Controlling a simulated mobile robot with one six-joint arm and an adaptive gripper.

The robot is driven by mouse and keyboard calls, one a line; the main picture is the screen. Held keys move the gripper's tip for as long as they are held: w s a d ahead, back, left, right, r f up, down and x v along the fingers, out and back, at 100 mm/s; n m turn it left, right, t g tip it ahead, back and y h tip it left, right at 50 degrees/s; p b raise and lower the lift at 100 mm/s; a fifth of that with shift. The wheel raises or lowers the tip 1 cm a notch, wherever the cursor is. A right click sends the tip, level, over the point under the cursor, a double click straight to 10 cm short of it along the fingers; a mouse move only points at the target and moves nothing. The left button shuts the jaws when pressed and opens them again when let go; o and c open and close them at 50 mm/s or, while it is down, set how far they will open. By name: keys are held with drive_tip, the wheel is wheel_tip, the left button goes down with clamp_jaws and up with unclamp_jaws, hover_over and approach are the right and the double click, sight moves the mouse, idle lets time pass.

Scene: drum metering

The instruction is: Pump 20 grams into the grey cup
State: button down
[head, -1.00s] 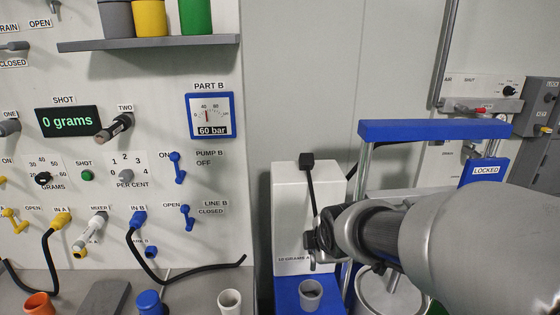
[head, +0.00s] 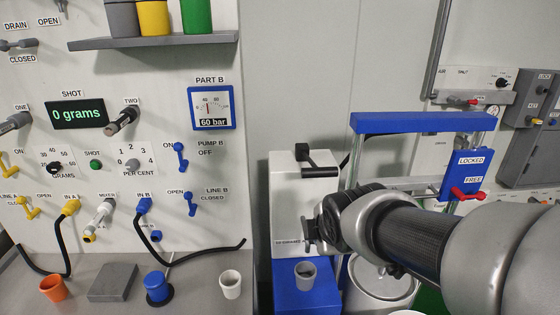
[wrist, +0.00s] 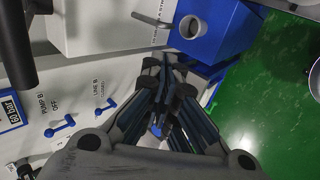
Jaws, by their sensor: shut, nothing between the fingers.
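The grey cup (head: 305,274) stands upright on the blue stand (head: 292,299) in front of the white pump box (head: 290,182). It also shows at the top of the wrist view (wrist: 193,27); its contents cannot be made out. The pump's black lever (head: 320,171) sticks out from the box top, above my gripper. A dark bar, likely this lever, crosses the wrist view's upper left (wrist: 15,45). My gripper (head: 309,233) is shut and empty, in front of the box, below the lever and above the cup. It seems apart from both.
A blue frame (head: 420,123) with a red handle (head: 466,194) at FREE stands right of the pump. A white drum (head: 375,284) stands behind my arm. The left panel has hoses, valves and a display (head: 77,114) reading 0 grams. A white cup (head: 231,284) stands left.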

drive_tip(key=p+v, duration=0.1)
drive_tip(key=v, duration=0.3)
drive_tip(key=shift+s, duration=0.2)
drive_tip(key=shift+s, duration=0.15)
idle(0.6)
drive_tip(key=s+d+f+m+g, duration=0.1)
drive_tip(key=s+f+m, duration=0.1)
drive_tip(key=s+m, duration=0.7)
drive_tip(key=s+d+f+m+g+b, duration=0.1)
drive_tip(key=s+m+g, duration=0.1)
drive_tip(key=s+m, duration=0.7)
drive_tip(key=shift+s+f+g, duration=0.3)
drive_tip(key=shift+s+f, duration=0.05)
drive_tip(key=shift+s, duration=0.1)
